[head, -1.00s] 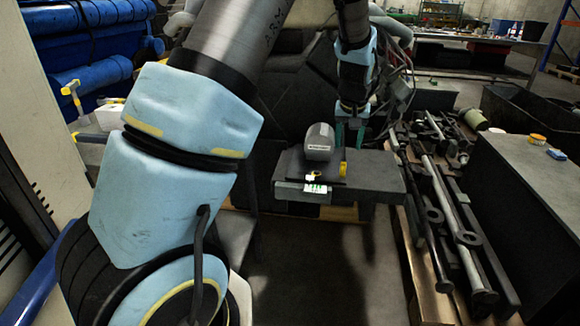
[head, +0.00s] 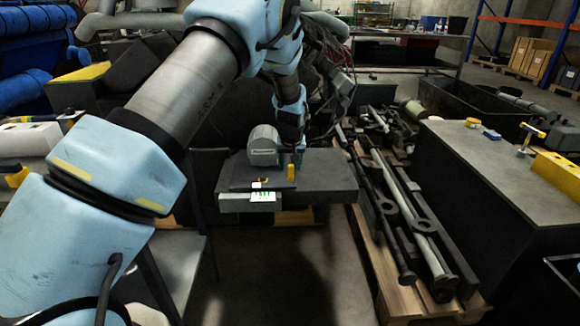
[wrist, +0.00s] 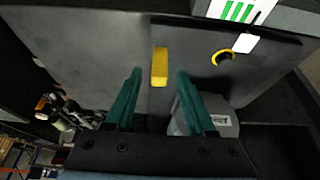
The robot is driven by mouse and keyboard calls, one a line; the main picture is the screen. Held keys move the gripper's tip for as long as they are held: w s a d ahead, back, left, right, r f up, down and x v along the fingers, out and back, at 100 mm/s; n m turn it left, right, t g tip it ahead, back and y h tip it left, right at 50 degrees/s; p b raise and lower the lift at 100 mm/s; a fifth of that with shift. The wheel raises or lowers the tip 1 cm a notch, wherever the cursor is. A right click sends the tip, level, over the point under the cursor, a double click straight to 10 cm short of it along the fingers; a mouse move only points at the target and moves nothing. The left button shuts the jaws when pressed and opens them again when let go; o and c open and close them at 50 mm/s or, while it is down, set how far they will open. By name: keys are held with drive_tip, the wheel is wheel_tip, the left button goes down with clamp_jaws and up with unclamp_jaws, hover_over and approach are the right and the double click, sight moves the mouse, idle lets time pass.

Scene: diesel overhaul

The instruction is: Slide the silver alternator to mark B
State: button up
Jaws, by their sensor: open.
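The silver alternator (head: 263,146) is a rounded grey body with a small label, sitting on a dark plate on the bench. In the wrist view it (wrist: 218,122) is partly hidden behind the right finger. My gripper (wrist: 158,78) is open, with teal fingers pointing at the bench surface. In the head view my gripper (head: 297,153) is just right of the alternator. A small upright yellow block (wrist: 159,67) shows between the fingertips; whether they touch it, I cannot tell. It also stands at the plate's right edge in the head view (head: 291,172). No letter B is legible.
A yellow curved piece (wrist: 223,57) lies on the plate near a green-striped label (wrist: 240,11). The bench (head: 335,178) has free room to the right. A pallet with long metal rods and shafts (head: 405,215) and a dark cabinet (head: 500,165) stand further right.

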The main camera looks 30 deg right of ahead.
drive_tip(key=shift+x, duration=0.8)
drive_tip(key=shift+s, duration=0.1)
drive_tip(key=shift+c, duration=0.2)
clamp_jaws()
idle(0.6)
